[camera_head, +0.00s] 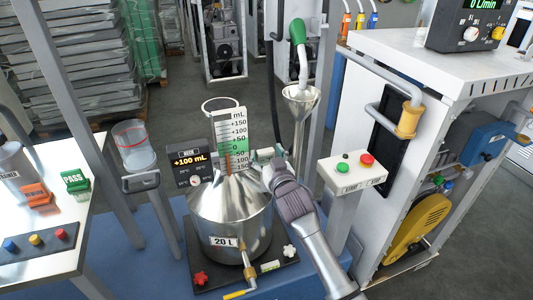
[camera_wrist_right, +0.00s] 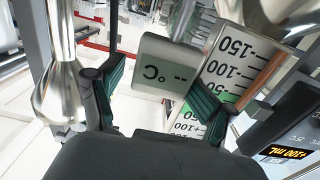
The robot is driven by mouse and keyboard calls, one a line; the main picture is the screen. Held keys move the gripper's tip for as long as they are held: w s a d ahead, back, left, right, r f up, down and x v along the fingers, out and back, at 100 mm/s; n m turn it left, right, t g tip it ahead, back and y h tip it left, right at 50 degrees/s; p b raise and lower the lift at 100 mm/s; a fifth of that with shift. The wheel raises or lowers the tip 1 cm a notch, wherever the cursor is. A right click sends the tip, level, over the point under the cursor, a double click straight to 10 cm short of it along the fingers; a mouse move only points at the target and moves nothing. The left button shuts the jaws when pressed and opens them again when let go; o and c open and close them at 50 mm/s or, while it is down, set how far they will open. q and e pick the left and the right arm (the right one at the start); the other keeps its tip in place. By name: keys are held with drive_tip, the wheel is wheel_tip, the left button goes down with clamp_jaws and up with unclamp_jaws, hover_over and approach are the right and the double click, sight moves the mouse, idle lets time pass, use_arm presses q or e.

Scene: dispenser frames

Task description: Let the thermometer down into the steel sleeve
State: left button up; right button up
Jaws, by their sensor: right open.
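The thermometer (camera_wrist_right: 165,66) shows in the right wrist view as a grey-white head with "°C" and dashes on its display. My right gripper (camera_wrist_right: 160,98) is open, with dark green pads either side of the display; I cannot tell whether they touch it. In the head view my right gripper (camera_head: 265,160) reaches up beside the white scale (camera_head: 231,140), above the steel 20 L can (camera_head: 232,215). The thermometer's stem is hidden, and I cannot make out the steel sleeve for certain. My left gripper is not in view.
A steel funnel (camera_head: 301,96) stands close behind my right gripper. A black display (camera_head: 189,162) reading +100 mL is left of the scale. A clear cup (camera_head: 134,145) is farther left. A button box (camera_head: 352,171) stands right of my right arm.

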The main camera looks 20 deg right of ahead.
drive_tip(key=s, duration=1.2)
drive_tip(key=shift+d, duration=0.2)
drive_tip(key=s+f+g, duration=0.3)
drive_tip(key=s+f, duration=0.1)
drive_tip(key=f, duration=0.8)
drive_tip(key=s+f+n+g, duration=0.1)
drive_tip(key=s+f+g, duration=0.25)
drive_tip(key=f, duration=0.95)
drive_tip(key=s+f+g, duration=0.2)
drive_tip(key=s+f, duration=0.2)
drive_tip(key=f, duration=0.8)
drive_tip(key=s+d+f+g, duration=0.1)
drive_tip(key=s+f+g, duration=0.1)
drive_tip(key=s+f, duration=0.5)
drive_tip(key=s+d+f+g+p, duration=0.1)
drive_tip(key=s+f+g, duration=0.2)
drive_tip(key=s, duration=1.4)
drive_tip(key=s+d+f+n+g, duration=0.1)
drive_tip(key=s+f+g, duration=0.2)
drive_tip(key=s+f, duration=0.7)
drive_tip(key=s, duration=0.3)
drive_tip(key=shift+f+h, duration=0.3)
drive_tip(key=shift+f, duration=0.05)
